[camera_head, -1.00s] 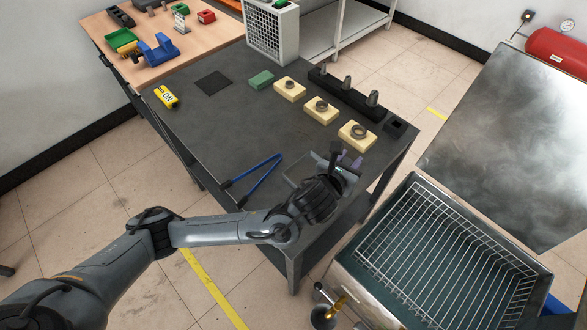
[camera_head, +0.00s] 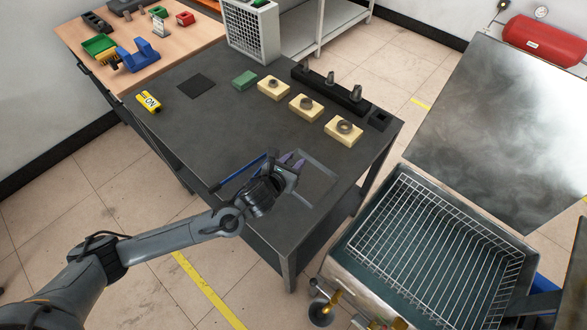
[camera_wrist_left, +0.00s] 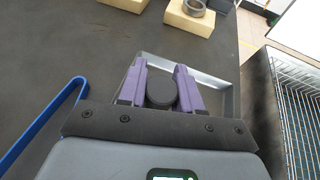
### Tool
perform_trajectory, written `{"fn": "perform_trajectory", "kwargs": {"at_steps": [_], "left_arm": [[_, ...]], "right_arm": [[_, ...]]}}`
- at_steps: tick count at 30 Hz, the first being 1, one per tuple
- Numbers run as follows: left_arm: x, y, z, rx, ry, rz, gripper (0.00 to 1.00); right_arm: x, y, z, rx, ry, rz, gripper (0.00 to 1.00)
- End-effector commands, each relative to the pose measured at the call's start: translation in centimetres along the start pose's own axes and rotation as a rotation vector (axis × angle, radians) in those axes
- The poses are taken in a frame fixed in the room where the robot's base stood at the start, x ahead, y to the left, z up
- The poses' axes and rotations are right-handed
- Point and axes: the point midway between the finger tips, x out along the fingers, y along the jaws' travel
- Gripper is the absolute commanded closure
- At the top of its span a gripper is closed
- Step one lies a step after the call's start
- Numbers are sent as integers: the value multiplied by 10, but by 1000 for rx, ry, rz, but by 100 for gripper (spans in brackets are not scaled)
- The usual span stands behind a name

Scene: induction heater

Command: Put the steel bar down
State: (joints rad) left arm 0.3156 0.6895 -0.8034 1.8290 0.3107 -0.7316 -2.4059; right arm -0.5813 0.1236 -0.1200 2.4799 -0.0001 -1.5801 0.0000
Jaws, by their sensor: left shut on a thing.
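My left gripper (camera_head: 293,161) is above the front part of the dark workbench, beside the open grey tray (camera_head: 326,166). In the left wrist view its purple fingers (camera_wrist_left: 161,68) are shut on the steel bar (camera_wrist_left: 162,92), which shows as a dark round end between them. The tray also shows in the wrist view (camera_wrist_left: 218,82), behind and to the right of the fingers. In the head view the bar is hard to tell from the dark gripper. Whether its lower end touches anything is hidden. My right gripper is not in view.
Blue tongs (camera_head: 236,174) lie close to the left of the gripper, partly hidden by it. Several cream blocks with rings (camera_head: 343,131) stand farther back. A yellow device (camera_head: 148,102) lies at the left edge. A tank with a wire rack (camera_head: 430,250) stands at the right.

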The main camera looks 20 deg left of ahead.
Motion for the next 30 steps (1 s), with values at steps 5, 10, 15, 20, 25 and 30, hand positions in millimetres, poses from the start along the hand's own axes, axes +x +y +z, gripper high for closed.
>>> {"fn": "perform_trajectory", "kwargs": {"at_steps": [5, 10, 15, 20, 25, 30], "left_arm": [[4, 0, -10, -2, 0, -1, 100], [13, 0, -30, -2, 0, 0, 100], [15, 0, -36, -1, -2, -1, 100], [15, 0, -36, -1, -2, 0, 100], [17, 0, -40, -1, -2, 0, 100], [16, 0, -40, 0, 0, 0, 42]], "right_arm": [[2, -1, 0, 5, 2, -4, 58], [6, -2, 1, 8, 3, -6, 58], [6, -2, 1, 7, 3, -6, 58], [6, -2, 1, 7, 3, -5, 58], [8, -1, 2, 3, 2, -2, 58], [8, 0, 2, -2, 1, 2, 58]]}}
